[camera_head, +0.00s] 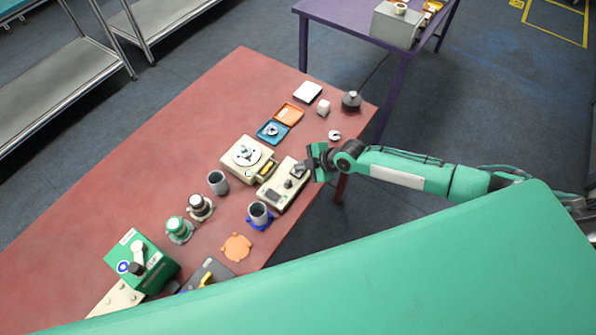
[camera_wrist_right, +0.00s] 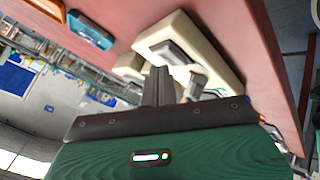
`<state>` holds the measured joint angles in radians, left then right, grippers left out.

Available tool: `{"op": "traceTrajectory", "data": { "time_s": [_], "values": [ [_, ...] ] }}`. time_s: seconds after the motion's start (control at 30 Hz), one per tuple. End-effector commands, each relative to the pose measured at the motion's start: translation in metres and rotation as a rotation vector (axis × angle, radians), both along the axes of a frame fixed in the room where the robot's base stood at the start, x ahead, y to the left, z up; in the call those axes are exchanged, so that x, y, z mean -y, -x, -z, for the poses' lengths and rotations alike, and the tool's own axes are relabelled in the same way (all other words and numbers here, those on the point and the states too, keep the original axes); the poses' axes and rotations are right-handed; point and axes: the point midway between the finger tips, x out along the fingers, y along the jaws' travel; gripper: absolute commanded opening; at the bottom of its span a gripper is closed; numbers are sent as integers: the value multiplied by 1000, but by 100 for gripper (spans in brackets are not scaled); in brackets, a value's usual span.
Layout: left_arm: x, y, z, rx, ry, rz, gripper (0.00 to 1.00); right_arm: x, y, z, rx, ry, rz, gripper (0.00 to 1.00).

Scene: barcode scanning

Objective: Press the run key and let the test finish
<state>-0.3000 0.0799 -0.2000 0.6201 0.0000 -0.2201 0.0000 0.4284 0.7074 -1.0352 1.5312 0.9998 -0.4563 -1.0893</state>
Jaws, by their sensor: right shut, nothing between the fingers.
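A cream control box (camera_head: 277,196) lies near the table's right edge, with a dark display and dark knobs on top. My right gripper (camera_head: 304,168) is shut and empty, with its fingers at the display end of this box. In the right wrist view the shut fingers (camera_wrist_right: 159,86) point at the cream box (camera_wrist_right: 215,45), close to its display and a grey knob. I cannot tell whether the fingertips touch it, nor pick out the run key. A cream instrument (camera_head: 236,166) with a round white plate stands to its left. My left gripper is not in view.
The red table (camera_head: 150,165) also holds blue (camera_head: 273,133) and orange (camera_head: 289,116) trays, a dark weight (camera_head: 351,101), grey cups (camera_head: 217,182) and a green press (camera_head: 150,265). The table's far left part is bare. A purple table (camera_head: 330,12) stands behind.

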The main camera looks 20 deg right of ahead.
Motion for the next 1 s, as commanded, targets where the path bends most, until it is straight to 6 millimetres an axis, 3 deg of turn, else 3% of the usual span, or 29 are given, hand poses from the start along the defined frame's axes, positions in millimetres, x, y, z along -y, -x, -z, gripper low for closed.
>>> {"op": "traceTrajectory", "data": {
  "time_s": [1.0],
  "values": [
    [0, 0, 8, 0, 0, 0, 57, 0, 0, 7, 0, 1, 0, 0]
  ]
}}
